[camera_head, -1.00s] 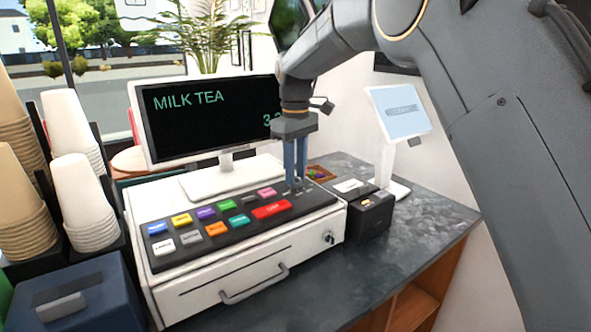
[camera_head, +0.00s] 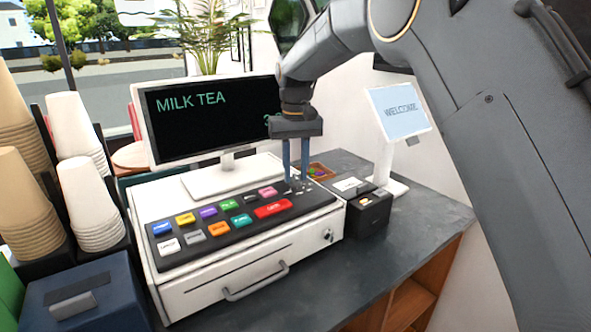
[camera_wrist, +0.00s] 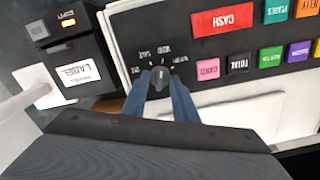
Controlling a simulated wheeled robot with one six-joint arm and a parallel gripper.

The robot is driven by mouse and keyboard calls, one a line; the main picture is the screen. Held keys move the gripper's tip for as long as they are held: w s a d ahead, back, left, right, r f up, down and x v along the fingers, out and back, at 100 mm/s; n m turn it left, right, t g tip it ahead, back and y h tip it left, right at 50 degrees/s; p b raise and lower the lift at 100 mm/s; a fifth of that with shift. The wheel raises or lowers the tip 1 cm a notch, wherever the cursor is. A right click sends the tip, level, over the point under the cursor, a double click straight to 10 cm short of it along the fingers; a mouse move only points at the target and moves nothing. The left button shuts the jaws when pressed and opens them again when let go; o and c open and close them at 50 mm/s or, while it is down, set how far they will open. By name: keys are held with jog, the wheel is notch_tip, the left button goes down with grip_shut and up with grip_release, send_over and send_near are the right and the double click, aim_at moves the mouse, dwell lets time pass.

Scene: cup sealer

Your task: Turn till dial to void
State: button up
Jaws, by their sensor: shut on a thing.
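The till (camera_head: 240,270) is a white drawer unit with a black key panel on top. Its dial (camera_wrist: 160,77) is a small dark knob at the panel's end, with small white labels around it that look upside down in the wrist view. I cannot read clearly which label the pointer faces. My gripper (camera_head: 295,187) points down onto the panel's right end. In the wrist view, its two blue fingers (camera_wrist: 159,88) stand on either side of the dial, shut on it. In the head view, the fingertips mostly hide the dial.
Coloured keys, including a red CASH key (camera_wrist: 222,19), lie beside the dial. The till's screen (camera_head: 210,120) reads MILK TEA behind. A black label printer (camera_head: 368,212) stands close right of the till. A welcome display (camera_head: 400,112) stands behind it. Cup stacks (camera_head: 90,205) are at left.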

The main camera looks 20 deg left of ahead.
aim_at(295, 176)
jog(key=shift+r, duration=0.1)
dwell(0.3)
jog(key=o, duration=1.1)
jog(key=shift+c, duration=0.2)
jog(key=shift+r+b, duration=1.3)
jog(key=shift+r, duration=2.55)
